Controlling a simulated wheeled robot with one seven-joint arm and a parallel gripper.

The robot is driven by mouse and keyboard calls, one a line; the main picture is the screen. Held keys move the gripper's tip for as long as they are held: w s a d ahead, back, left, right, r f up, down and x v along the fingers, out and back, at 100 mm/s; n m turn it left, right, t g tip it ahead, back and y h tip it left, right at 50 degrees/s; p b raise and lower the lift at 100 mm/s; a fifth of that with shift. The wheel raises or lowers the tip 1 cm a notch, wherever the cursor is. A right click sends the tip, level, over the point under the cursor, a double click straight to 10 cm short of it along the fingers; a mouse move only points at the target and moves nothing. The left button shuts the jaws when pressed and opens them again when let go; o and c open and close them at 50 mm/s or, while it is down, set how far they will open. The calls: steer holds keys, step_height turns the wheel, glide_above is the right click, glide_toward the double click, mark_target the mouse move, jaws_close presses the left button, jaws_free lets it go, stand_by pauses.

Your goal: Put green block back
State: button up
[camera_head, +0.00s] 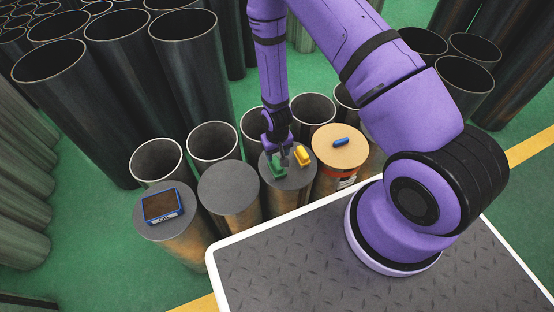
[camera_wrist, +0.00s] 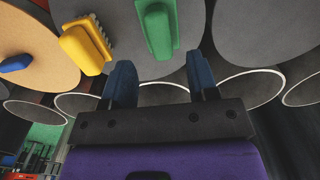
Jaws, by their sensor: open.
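The green block (camera_head: 277,170) lies on the dark grey top of a cylinder (camera_head: 290,186), to the left of a yellow block (camera_head: 302,156) on the same top. My gripper (camera_head: 284,158) is just above this top, close by the green block in the head view. In the wrist view, the green block (camera_wrist: 158,30) is at the top centre, ahead of the fingertips, and the yellow block (camera_wrist: 86,48) is left of it. My gripper (camera_wrist: 162,80) is open with nothing between its two dark blue fingers. No contact with the green block shows.
A blue block (camera_head: 340,141) lies on the tan-topped cylinder (camera_head: 326,153) to the right. A blue-framed box (camera_head: 162,205) lies on the far-left cylinder top. The grey top between (camera_head: 229,187) is bare. Hollow open cylinders (camera_head: 213,141) stand close behind.

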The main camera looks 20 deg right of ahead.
steer(key=shift+r, duration=2.65)
step_height(320, 180, up, 32)
steer(key=t, duration=0.2)
glide_above(277, 162)
steer(key=w+d, duration=0.2)
steer(key=d, duration=0.1)
steer(key=s+d+r+t, duration=0.2)
steer(key=s+r, duration=0.8)
steer(key=r, duration=0.4)
steer(key=s+d+r, duration=0.1)
steer(key=s+r, duration=0.2)
steer(key=s, duration=0.3)
steer(key=s+d+r+t, duration=0.1)
steer(key=s+r, duration=0.3)
steer(key=s, duration=0.3)
